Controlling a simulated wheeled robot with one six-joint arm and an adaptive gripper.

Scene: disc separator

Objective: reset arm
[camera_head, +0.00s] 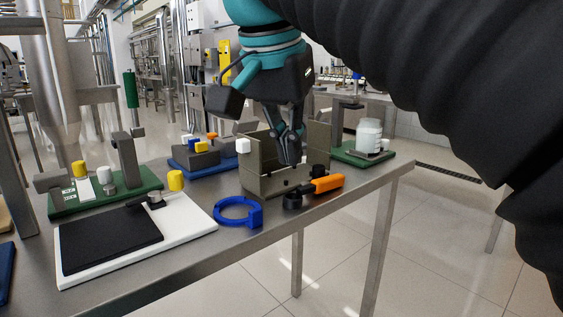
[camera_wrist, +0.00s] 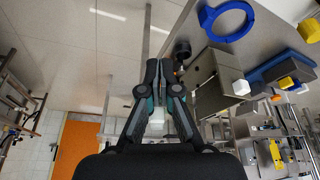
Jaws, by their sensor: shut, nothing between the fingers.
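My gripper (camera_head: 290,150) points down over the grey-brown open box (camera_head: 262,184) at the right part of the steel table. Its fingers are together and nothing shows between them. In the wrist view the closed fingers (camera_wrist: 158,72) are at the middle, with the box (camera_wrist: 215,80) to their right. I cannot tell from these views how far the fingertips are inside the box or above its floor.
A blue ring clamp (camera_head: 238,211) and an orange-handled tool (camera_head: 326,184) lie in front of the box. A jar (camera_head: 368,134) stands on a green base at right. A white board with a black pad (camera_head: 108,240) and a green fixture (camera_head: 110,190) are at left.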

